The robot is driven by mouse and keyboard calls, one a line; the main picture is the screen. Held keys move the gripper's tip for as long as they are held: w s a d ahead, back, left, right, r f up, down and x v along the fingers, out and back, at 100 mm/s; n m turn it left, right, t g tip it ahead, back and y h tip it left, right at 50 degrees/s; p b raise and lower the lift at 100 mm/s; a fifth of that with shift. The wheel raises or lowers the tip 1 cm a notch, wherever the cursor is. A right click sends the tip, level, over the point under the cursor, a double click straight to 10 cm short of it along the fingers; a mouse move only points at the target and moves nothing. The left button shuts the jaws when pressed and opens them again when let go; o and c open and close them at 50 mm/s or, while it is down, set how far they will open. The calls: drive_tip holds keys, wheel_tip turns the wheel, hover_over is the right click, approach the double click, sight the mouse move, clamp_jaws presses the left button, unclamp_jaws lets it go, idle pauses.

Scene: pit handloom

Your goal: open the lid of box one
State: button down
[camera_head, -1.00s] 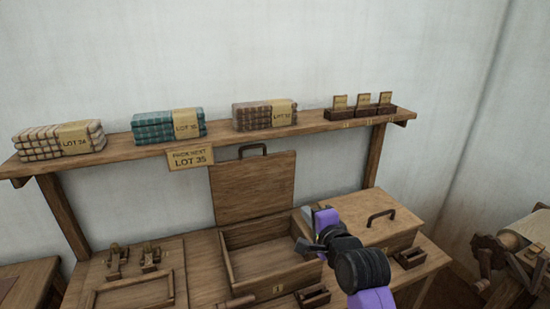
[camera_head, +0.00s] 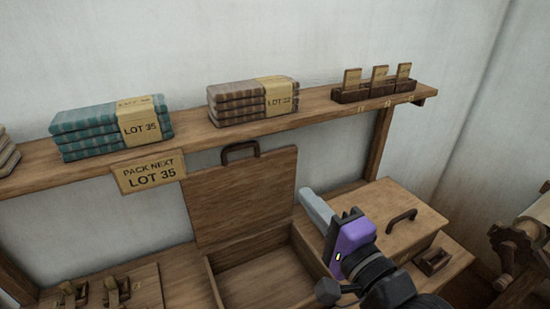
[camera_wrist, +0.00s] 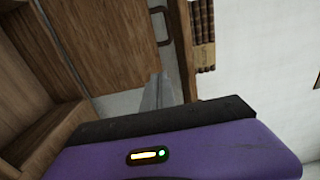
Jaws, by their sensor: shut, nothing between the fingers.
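Box one, labelled 1 in the earlier head view, stands on the bench as an open, empty-looking wooden box (camera_head: 222,293). Its lid (camera_head: 240,200) stands upright at the back, with a dark handle (camera_head: 240,152) on its top edge. The lid also shows in the wrist view (camera_wrist: 105,45), with the handle (camera_wrist: 163,25) beyond it. My gripper (camera_head: 308,195) is shut and empty, in front of the box's right side and right of the raised lid. I see no contact with the lid.
A second wooden box with a closed lid (camera_head: 405,222) stands to the right. A shelf (camera_head: 195,140) above carries teal cloth (camera_head: 90,132), brown cloth (camera_head: 235,102) and a small card rack (camera_head: 375,92). A sign (camera_head: 150,172) reads "PACK NEXT LOT 35". Wooden fittings (camera_head: 90,295) lie at left.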

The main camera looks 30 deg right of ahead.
sight(272, 156)
drive_tip(key=w+p, duration=0.2)
drive_tip(key=w, duration=1.1)
drive_tip(key=shift+r, duration=0.2)
drive_tip(key=shift+r, duration=0.1)
drive_tip(key=shift+g, duration=0.6)
drive_tip(key=w+p, duration=0.4)
drive_tip(key=w, duration=0.1)
drive_tip(key=shift+w+r+p, duration=0.1)
drive_tip(key=shift+w+p, duration=0.15)
drive_tip(key=shift+p, duration=0.05)
